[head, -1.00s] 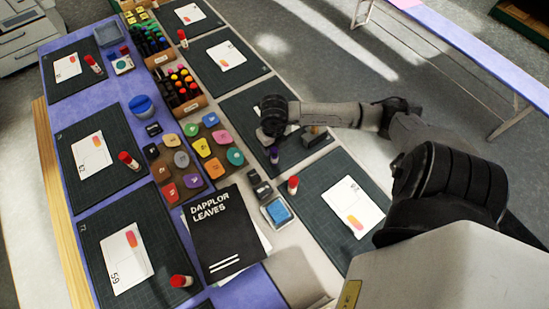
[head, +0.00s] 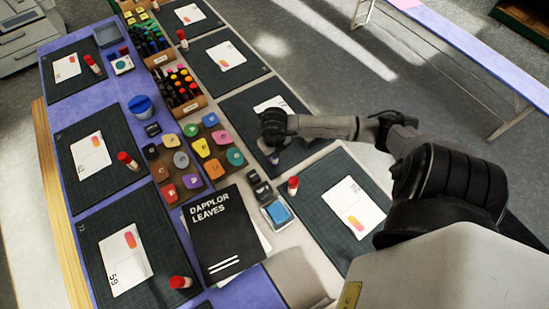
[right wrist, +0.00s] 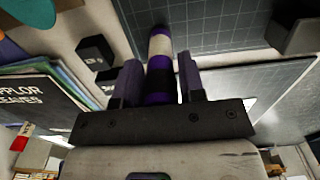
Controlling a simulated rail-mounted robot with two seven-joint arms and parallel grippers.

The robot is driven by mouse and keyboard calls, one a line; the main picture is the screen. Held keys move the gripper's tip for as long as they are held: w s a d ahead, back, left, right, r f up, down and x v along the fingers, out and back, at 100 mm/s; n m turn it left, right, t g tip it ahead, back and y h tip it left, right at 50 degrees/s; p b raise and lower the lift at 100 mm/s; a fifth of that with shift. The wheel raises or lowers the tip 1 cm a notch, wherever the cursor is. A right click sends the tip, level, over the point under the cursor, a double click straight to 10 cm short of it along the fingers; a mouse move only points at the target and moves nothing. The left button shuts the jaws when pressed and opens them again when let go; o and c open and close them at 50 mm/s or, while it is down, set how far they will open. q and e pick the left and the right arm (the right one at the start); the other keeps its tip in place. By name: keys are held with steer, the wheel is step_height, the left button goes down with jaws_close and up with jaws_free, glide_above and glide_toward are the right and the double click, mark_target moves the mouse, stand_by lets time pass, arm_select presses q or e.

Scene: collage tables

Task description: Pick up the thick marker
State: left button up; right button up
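The thick marker, purple with a cream band and a dark band, lies between the two fingers of my right gripper (right wrist: 161,84) in the right wrist view, with its cream part (right wrist: 160,45) pointing away from the palm. Both fingers sit close along its sides; I cannot tell whether they press on it. In the head view my right gripper (head: 273,140) is low over a dark cutting mat, and only a little purple of the marker (head: 273,158) shows below it. My left gripper is not in view.
Near the gripper are black ink blocks (head: 260,188), a blue ink pad (head: 277,213), a red-capped glue stick (head: 293,185) and coloured stamps (head: 201,147). A black booklet (head: 222,231) lies left of them. A marker rack (head: 182,88) stands farther back. Another mat (head: 325,245) lies nearer.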

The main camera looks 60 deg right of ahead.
steer(key=c, duration=0.3)
steer(key=shift+r, duration=0.1)
